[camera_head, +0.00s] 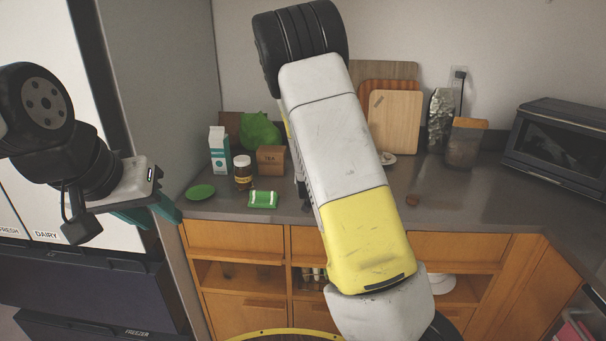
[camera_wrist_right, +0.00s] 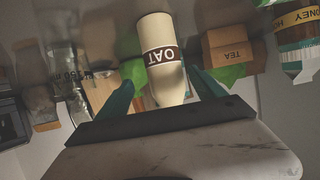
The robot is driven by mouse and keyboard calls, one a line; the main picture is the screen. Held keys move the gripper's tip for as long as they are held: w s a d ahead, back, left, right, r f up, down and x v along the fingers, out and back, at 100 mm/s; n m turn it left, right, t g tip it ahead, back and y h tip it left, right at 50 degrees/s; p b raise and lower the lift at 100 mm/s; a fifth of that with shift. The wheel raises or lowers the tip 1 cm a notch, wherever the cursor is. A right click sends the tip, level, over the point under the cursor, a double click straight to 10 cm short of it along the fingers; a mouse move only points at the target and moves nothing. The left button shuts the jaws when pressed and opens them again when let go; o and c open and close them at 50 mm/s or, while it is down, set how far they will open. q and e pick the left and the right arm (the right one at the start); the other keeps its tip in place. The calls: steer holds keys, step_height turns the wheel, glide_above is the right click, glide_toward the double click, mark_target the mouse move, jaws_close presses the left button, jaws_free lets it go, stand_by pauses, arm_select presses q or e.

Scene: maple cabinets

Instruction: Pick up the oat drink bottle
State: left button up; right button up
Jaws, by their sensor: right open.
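The oat drink bottle (camera_wrist_right: 165,38) is cream with a dark band reading OAT. It appears upside down in the right wrist view, its narrow end toward my palm. My right gripper (camera_wrist_right: 163,82) is open. Its two teal fingers show on either side of the bottle, with gaps visible between them and it. In the head view my right arm covers the bottle and the right gripper. My left gripper (camera_head: 160,216) is open and empty at the left, in front of the fridge and away from the counter items.
On the counter (camera_head: 455,198) stand a carton (camera_head: 219,151), a honey jar (camera_head: 243,173), a tea box (camera_head: 271,160), a green plate (camera_head: 200,192) and a green-white packet (camera_head: 263,199). Cutting boards (camera_head: 394,122), a storage jar (camera_head: 465,143) and an oven (camera_head: 560,142) stand further right.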

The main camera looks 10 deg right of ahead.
steer(key=x, duration=0.7)
steer(key=shift+w+a+r, duration=0.25)
steer(key=shift+w, duration=0.35)
jaws_close()
steer(key=shift+r, duration=0.1)
